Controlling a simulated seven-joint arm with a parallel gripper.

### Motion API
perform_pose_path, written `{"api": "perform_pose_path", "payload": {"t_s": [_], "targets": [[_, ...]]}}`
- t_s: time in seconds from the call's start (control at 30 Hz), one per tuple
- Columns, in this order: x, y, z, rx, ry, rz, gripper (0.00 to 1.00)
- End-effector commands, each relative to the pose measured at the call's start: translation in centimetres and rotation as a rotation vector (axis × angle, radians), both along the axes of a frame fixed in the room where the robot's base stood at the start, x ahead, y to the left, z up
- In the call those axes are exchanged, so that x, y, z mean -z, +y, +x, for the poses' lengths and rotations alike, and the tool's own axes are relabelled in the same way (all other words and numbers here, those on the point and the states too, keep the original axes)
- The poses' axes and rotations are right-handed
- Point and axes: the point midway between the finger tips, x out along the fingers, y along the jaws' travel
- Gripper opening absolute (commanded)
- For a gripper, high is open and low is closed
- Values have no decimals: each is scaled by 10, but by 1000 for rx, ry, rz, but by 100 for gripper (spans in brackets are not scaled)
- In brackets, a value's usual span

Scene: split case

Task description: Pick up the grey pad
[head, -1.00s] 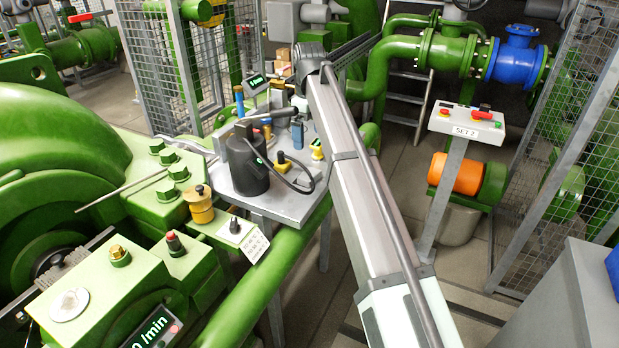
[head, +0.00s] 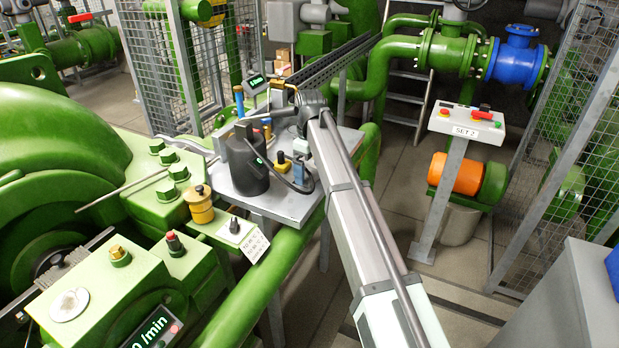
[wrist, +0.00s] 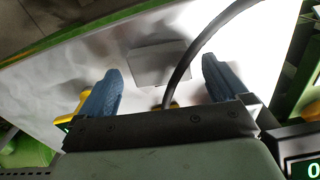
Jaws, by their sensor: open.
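The grey pad (wrist: 160,70) shows in the wrist view as a small flat grey rectangle on the bright metal plate (wrist: 60,75). My gripper (wrist: 161,64) is open, with one blue finger on each side of the pad in the picture and visible gaps between. I cannot tell how high the fingertips are above the plate. A black cable (wrist: 183,68) crosses in front of the pad's right side. In the head view my arm's end is over the metal table (head: 270,205); I cannot make out the pad there.
A black cylinder (head: 246,165) with a cable stands on the table's front left. A yellow-and-black piece (head: 283,161) is beside it. In the wrist view a yellow part (wrist: 72,118) is close to the left finger. A green pipe (head: 285,262) runs below the table.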

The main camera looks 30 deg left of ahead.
Motion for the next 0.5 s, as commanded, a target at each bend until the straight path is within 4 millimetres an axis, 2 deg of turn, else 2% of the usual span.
{"api": "perform_pose_path", "payload": {"t_s": [0.1, 0.33, 0.5], "targets": [[11, 0, 0, 0, 1, -1, 100], [12, 0, 0, 0, 0, 0, 100], [11, 0, 0, 0, 0, 0, 84]]}}
